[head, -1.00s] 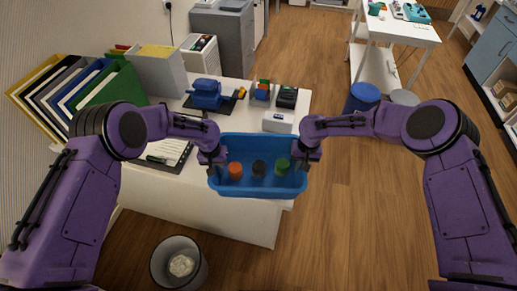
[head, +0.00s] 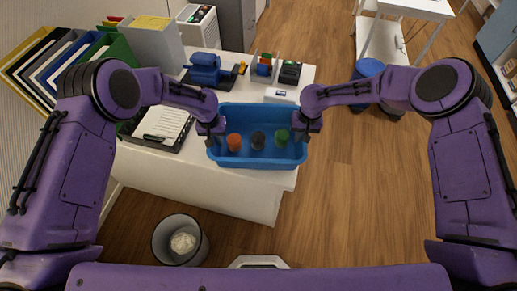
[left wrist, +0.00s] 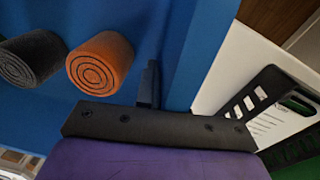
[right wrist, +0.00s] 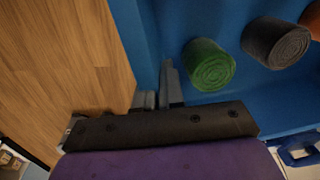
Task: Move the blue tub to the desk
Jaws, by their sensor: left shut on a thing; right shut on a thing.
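The blue tub (head: 257,161) is level in the head view, over the front right part of the white desk (head: 205,187). Whether its base touches the desk top cannot be told. It holds an orange roll (head: 234,142), a dark grey roll (head: 258,140) and a green roll (head: 282,138). My left gripper (head: 211,130) is shut on the tub's left end wall, and my right gripper (head: 306,128) on its right end wall. The left wrist view shows the orange roll (left wrist: 100,63) inside the tub; the right wrist view shows the green roll (right wrist: 208,66).
Behind the tub stand a small white box (head: 281,95), a black device (head: 290,72) and a blue machine (head: 206,70). A waste bin (head: 180,240) and blue stool (head: 368,70) are on the floor.

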